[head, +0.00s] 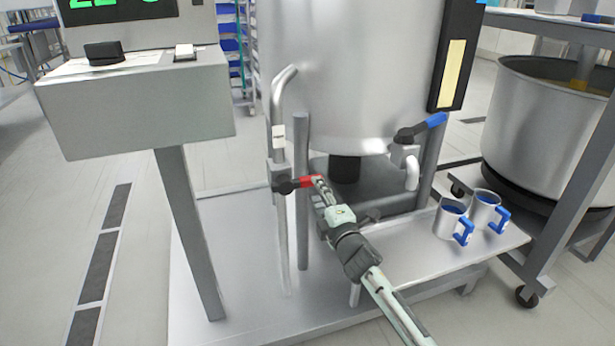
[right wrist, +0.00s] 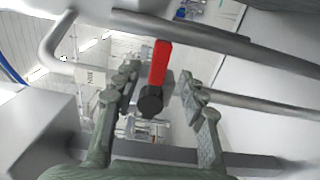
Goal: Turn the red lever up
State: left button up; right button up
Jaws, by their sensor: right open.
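The red lever (head: 311,181) sits on a valve on the bent steel pipe (head: 280,130) at the left of the steel tank. In the head view it points right and lies about level. In the right wrist view the red lever (right wrist: 161,62) stands between my open fingers, with its black hub (right wrist: 151,101) nearer. My right gripper (head: 320,190) is at the lever's end in the head view, and it also shows in the right wrist view (right wrist: 158,88). It is open and holds nothing. Its fingers partly hide the lever's tip in the head view. My left gripper is not in view.
Two steel mugs with blue handles (head: 452,220) stand on the platform shelf. A grey control box (head: 135,105) on a post is at left. A frame leg (head: 301,220) stands close to the pipe.

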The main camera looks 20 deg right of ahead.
aim_at(311, 185)
jog(key=w, duration=0.6)
jog(key=shift+a, duration=0.1)
jog(key=shift+c, duration=0.3)
grip_shut()
